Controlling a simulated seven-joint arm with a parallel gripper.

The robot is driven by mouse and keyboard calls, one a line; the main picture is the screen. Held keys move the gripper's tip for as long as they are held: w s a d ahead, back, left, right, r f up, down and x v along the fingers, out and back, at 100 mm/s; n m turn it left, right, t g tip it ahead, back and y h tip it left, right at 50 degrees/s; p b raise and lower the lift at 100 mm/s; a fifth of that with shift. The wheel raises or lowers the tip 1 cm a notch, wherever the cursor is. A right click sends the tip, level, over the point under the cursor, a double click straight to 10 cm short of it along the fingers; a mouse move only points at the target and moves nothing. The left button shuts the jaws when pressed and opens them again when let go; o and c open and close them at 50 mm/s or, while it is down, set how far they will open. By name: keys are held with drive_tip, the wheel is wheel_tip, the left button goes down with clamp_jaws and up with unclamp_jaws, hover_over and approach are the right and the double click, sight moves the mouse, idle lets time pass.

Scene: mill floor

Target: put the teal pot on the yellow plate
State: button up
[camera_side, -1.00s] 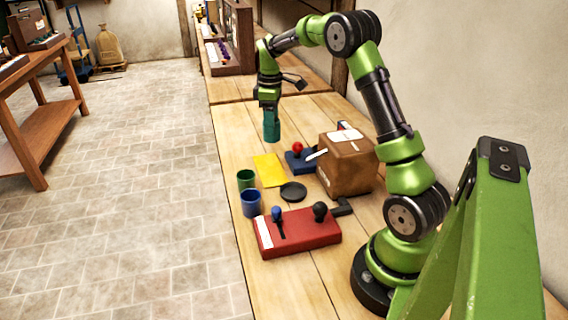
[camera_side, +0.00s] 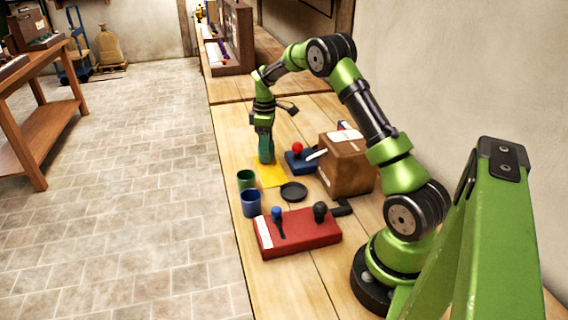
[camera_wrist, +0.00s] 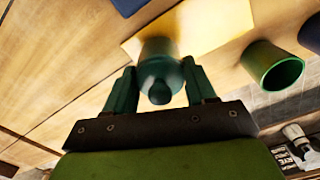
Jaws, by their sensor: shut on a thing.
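The teal pot (camera_side: 266,152) is upright in my gripper (camera_side: 265,136), which is shut on it. In the side view the pot's lower end overlaps the far edge of the yellow plate (camera_side: 270,176), a flat yellow rectangle on the bench. I cannot tell whether the pot touches it. In the wrist view the pot (camera_wrist: 159,70) sits between the two fingers of my gripper (camera_wrist: 160,85), with the yellow plate (camera_wrist: 215,25) behind it. The gripper hides part of the pot.
A green cup (camera_side: 246,180) and a blue cup (camera_side: 251,203) stand left of the plate. A black disc (camera_side: 293,192), a red control box (camera_side: 300,235), a blue box with a red knob (camera_side: 300,163) and a cardboard box (camera_side: 347,168) are close by.

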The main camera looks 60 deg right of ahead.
drive_tip(key=shift+f, duration=0.25)
drive_tip(key=shift+f, duration=0.1)
drive_tip(key=o, duration=1.5)
drive_tip(key=shift+f, duration=0.1)
